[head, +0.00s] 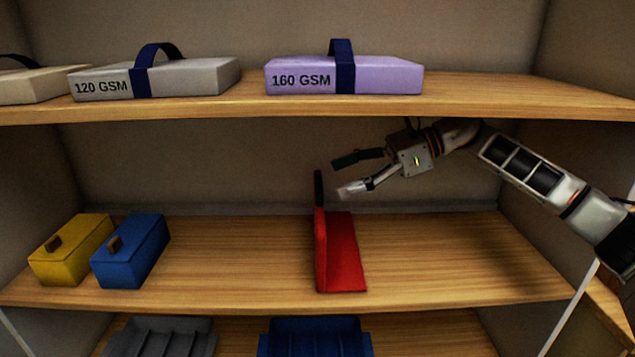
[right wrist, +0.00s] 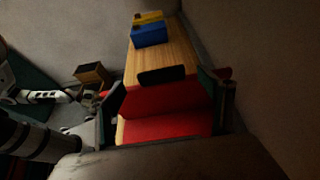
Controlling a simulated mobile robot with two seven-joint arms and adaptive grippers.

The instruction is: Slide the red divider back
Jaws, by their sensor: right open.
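The red divider (head: 342,255) stands on the middle shelf, right of its centre. It has an upright plate, a flat red foot to the right and a dark tab on top. My right gripper (head: 342,175) is open and empty, above and slightly right of the divider's top, reaching in from the right. In the right wrist view the red divider (right wrist: 165,127) and its dark tab (right wrist: 162,75) appear between the two spread fingers of my right gripper (right wrist: 168,100). I cannot tell whether a finger touches it. My left gripper is not seen in the head view.
A yellow box (head: 70,250) and a blue box (head: 130,252) stand at the left of the middle shelf (head: 230,260). The upper shelf (head: 480,97) holds a purple 160 GSM pack (head: 385,77) and a grey 120 GSM pack (head: 200,77). The shelf beside the divider is clear.

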